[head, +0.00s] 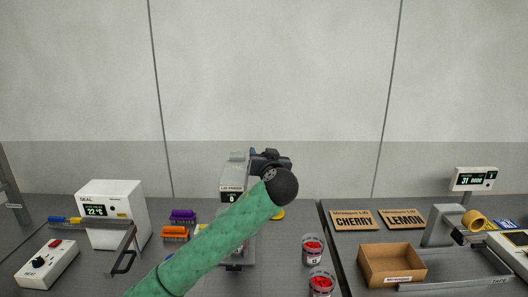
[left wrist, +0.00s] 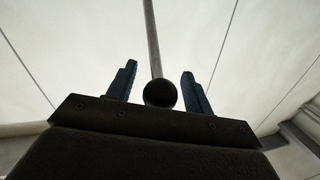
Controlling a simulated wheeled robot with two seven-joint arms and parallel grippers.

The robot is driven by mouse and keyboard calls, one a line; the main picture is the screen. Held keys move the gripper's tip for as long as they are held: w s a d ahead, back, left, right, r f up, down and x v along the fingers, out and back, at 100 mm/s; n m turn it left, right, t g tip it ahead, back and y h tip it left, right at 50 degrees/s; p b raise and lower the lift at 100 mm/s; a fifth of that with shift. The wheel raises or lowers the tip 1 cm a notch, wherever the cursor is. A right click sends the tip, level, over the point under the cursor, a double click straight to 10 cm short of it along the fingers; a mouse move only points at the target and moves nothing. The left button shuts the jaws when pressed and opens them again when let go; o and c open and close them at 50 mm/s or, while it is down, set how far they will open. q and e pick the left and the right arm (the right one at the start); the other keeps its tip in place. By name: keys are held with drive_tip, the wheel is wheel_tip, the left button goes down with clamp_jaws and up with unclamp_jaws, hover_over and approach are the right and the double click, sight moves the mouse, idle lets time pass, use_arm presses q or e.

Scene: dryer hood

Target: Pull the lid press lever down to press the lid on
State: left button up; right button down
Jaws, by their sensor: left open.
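The lid press (head: 233,187), a grey box with a small display, stands at the back of the table in the head view. My green-sleeved left arm covers much of it. My left gripper (head: 268,157) is at the press's upper right, partly behind my own wrist. In the left wrist view, the lever's black ball knob (left wrist: 160,93) sits between the two open dark blue fingers of my left gripper (left wrist: 159,70), with gaps on both sides. A grey rod (left wrist: 153,40) runs up from the knob. The lever is hidden in the head view. My right gripper is not in view.
Purple (head: 183,215) and orange brushes (head: 175,233) lie left. A white SEAL box (head: 113,200) stands farther left. A cardboard box (head: 390,264) and CHERRY and LEMON boards (head: 354,220) are on the right.

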use_arm(q)
drive_tip(key=shift+w, duration=0.1)
clamp_jaws()
drive_tip(key=shift+f, duration=0.1)
